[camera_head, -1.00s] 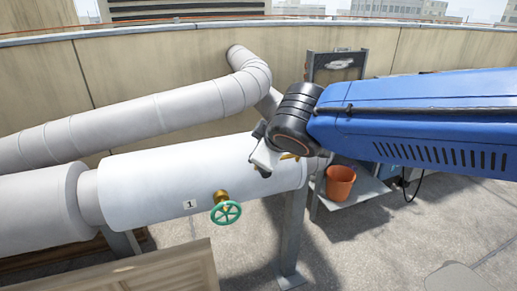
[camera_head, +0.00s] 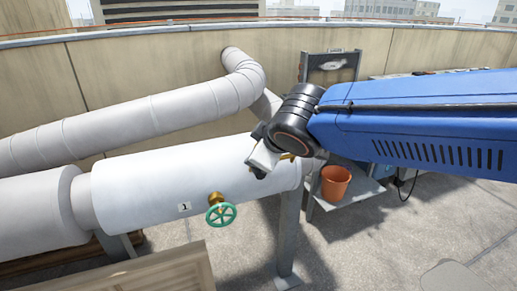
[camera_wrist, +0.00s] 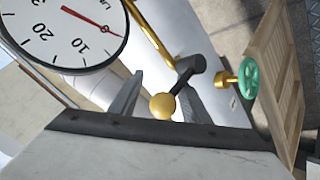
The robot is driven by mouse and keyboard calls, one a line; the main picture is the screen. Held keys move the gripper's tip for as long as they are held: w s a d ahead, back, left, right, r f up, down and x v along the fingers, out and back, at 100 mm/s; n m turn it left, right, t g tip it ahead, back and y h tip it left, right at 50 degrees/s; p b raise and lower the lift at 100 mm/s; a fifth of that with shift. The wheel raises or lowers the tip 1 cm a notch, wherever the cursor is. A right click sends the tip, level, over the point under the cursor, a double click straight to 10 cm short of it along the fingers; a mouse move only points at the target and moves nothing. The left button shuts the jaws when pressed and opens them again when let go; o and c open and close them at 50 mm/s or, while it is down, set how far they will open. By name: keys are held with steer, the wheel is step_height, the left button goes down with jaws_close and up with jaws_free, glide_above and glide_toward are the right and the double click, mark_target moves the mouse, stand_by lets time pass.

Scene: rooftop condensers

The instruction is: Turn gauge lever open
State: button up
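The gauge lever (camera_wrist: 181,86) is a short black bar with a yellow ball knob (camera_wrist: 162,106) at its end. It comes off a dark round hub (camera_wrist: 193,65) in the wrist view. My gripper (camera_wrist: 157,96) is open, with one grey finger on each side of the knob. Gaps show beside the knob; I cannot tell its depth against the fingertips. The gauge (camera_wrist: 70,30), a white dial with a red needle, is at the upper left. In the head view my gripper (camera_head: 258,168) is at the white pipe's right end; the lever is hidden or too small to tell there.
A green handwheel valve (camera_head: 221,215) sticks out of the white pipe (camera_head: 150,188) beside a label "1". A brass tube (camera_wrist: 147,35) runs near the gauge. An orange bucket (camera_head: 335,183) stands on a grey shelf at right. A wooden box (camera_head: 165,270) is in front.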

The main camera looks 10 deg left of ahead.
steer(key=shift+r, duration=0.1)
steer(key=v, duration=1.7)
steer(key=shift+d, duration=0.2)
steer(key=d+f+m+g+h, duration=0.1)
steer(key=d+f+m+h, duration=0.1)
steer(key=d+f+m, duration=0.5)
steer(key=s+d+f+h, duration=0.1)
steer(key=d+f, duration=0.3)
steer(key=d, duration=0.7)
steer(key=d+f+m+g+h, duration=0.1)
steer(key=d+f+m+h, duration=0.1)
steer(key=d+f+m, duration=0.5)
steer(key=s+d+f+m+g, duration=0.1)
steer(key=s+d+f, duration=0.5)
steer(key=d, duration=0.1)
steer(key=shift+s+d+f+g, duration=0.2)
steer(key=shift+d+f+g, duration=0.05)
steer(key=shift+d+g, duration=0.05)
